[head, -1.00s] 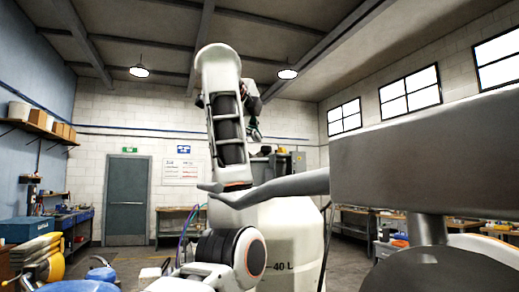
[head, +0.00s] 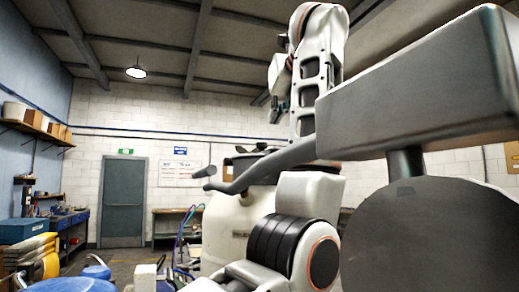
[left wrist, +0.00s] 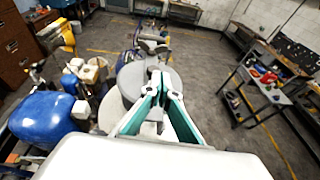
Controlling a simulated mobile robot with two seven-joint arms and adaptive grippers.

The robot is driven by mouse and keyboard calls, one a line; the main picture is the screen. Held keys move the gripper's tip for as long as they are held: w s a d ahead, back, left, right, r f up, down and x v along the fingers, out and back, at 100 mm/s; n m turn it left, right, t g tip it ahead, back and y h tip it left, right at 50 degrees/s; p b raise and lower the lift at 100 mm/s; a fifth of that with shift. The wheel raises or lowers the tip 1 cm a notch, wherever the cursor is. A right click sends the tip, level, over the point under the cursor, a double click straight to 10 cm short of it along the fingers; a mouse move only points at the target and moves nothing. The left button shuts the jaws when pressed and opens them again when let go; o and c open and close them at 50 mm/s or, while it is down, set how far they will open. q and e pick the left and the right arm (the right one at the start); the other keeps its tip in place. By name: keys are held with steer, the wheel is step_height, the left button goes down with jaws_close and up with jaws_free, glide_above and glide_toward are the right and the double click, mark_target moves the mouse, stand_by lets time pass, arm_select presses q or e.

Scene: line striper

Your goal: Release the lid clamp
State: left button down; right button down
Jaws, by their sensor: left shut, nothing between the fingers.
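A pale round tank (head: 222,232) stands in the middle of the head view, with a dark lid edge (head: 255,158) on top partly hidden by my left arm. My left gripper (head: 277,110) shows small and dark beside the raised arm link, above the tank. In the left wrist view the gripper (left wrist: 160,78) has teal links and its fingertips together, empty. Behind its fingers lies a grey round lid (left wrist: 130,82). I cannot make out the lid clamp clearly. The right gripper is not in view.
A large grey box (head: 415,85) on a post and a curved dark bar (head: 255,176) fill the right foreground. A blue drum (left wrist: 45,118) stands left of the tank. A tool cart (left wrist: 265,80) stands right, with open floor (left wrist: 215,95) between.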

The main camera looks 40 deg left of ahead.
arm_select(q)
steer(key=p+x, duration=0.3)
steer(key=x, duration=1.4)
steer(key=shift+w+a+f, duration=0.1)
steer(key=shift+f, duration=0.05)
steer(key=shift+w+a+f, duration=0.15)
steer(key=shift+w+a, duration=0.05)
steer(key=shift+a, duration=0.05)
steer(key=shift+w+a+f, duration=0.1)
steer(key=shift+w+a, duration=0.1)
steer(key=shift+a, duration=0.05)
steer(key=shift+s, duration=0.1)
